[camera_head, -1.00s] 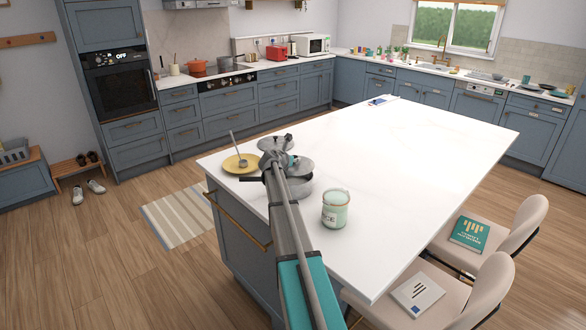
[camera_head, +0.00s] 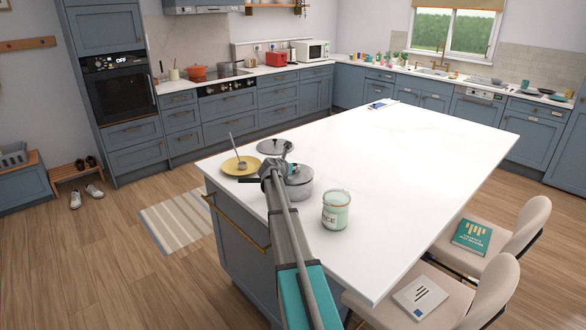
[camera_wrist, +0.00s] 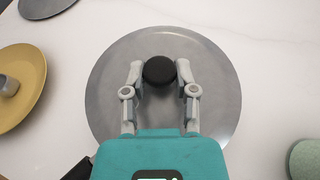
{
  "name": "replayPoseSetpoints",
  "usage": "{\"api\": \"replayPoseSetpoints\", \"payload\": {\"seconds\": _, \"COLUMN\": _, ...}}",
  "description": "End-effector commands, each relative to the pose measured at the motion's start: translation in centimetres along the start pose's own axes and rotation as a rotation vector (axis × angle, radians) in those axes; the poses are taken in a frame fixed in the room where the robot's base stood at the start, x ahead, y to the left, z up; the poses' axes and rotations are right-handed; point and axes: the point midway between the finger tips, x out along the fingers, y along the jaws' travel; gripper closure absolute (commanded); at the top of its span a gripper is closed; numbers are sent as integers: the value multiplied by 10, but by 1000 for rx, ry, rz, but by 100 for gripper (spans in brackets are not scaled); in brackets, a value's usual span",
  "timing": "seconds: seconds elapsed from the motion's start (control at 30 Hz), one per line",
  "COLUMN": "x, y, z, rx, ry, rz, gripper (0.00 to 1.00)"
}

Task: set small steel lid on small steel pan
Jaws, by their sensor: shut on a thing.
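My gripper (camera_wrist: 160,75) is shut on the black knob of the small steel lid (camera_wrist: 160,115), a round grey disc held level. In the head view, my gripper (camera_head: 279,166) is at the island's near left end. The lid shows there at the right of my gripper, directly over the small steel pan (camera_head: 301,191). The lid lies at or very close to the pan's rim; I cannot tell whether it touches all round. The pan's black handle points left. In the wrist view the lid hides the pan's body, and only a dark handle (camera_wrist: 78,171) shows.
A second grey lid (camera_head: 272,147) lies flat behind. A pale green jar (camera_head: 335,210) stands close at right. The white island top (camera_head: 420,150) is clear farther right. Two chairs stand along its right side.

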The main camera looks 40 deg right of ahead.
Motion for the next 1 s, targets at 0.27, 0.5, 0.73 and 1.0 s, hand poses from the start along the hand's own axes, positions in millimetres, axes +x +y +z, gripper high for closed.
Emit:
{"api": "replayPoseSetpoints", "payload": {"seconds": 0.27, "x": 2, "y": 0, "z": -6, "rx": 0, "ry": 0, "rz": 0, "gripper": 100}}
{"api": "replayPoseSetpoints", "payload": {"seconds": 0.5, "x": 2, "y": 0, "z": -6, "rx": 0, "ry": 0, "rz": 1, "gripper": 46}}
{"api": "replayPoseSetpoints", "payload": {"seconds": 0.73, "x": 2, "y": 1, "z": -6, "rx": 0, "ry": 0, "rz": 1, "gripper": 29}}
{"api": "replayPoseSetpoints", "payload": {"seconds": 1.0, "x": 2, "y": 1, "z": -6, "rx": 0, "ry": 0, "rz": 1, "gripper": 29}}
